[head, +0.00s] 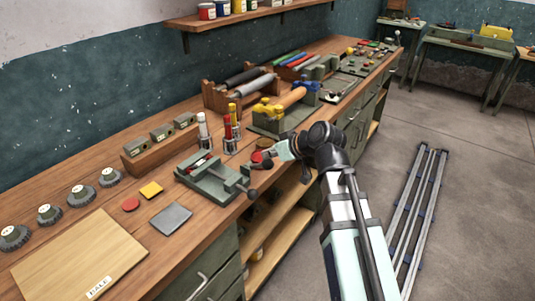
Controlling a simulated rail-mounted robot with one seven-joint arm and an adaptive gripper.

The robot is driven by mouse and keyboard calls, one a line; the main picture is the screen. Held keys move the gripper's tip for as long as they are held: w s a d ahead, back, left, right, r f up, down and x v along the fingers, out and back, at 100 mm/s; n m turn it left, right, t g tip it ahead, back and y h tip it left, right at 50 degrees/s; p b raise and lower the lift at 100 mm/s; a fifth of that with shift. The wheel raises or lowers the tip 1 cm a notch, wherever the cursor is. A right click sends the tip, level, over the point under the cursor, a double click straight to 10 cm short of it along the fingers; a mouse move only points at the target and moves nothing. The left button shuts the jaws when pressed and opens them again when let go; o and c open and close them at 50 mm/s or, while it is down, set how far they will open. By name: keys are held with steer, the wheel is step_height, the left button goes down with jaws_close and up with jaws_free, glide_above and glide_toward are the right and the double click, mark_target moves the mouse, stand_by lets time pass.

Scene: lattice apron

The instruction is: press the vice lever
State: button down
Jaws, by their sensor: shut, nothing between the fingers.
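A green vice (207,184) sits on the wooden bench near its front edge, at the centre left of the head view. Its lever (247,188) is at the vice's right end, with a dark round knob at the bench's front edge. My gripper (260,163) is shut and empty, just above and to the right of the lever. A small gap seems to lie between the fingertips and the lever, but contact is hard to judge at this size. My wrist hides part of the bench behind it.
Red and white tubes in holders (230,137) stand behind the vice. A green fixture with yellow clamps (280,115) stands farther along. Coloured tiles (151,190), a grey plate (171,218) and a wooden board (80,255) lie to the left. Floor rails (417,205) run at right.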

steer(key=shift+s+d+f, duration=0.4)
steer(key=shift+s+f, duration=0.05)
steer(key=shift+f, duration=0.3)
steer(key=r, duration=0.1)
steer(key=w+r+p, duration=0.1)
steer(key=w+a+r, duration=0.1)
steer(key=r, duration=0.1)
steer(key=shift+w+a+r+p, duration=0.1)
steer(key=shift+p, duration=0.25)
steer(key=s+d+r+b, duration=0.1)
steer(key=s+d+r, duration=0.1)
steer(key=s+d, duration=0.3)
steer(key=shift+s+d+r+b, duration=0.25)
steer(key=shift+d+r+b, duration=0.1)
steer(key=shift+d, duration=0.7)
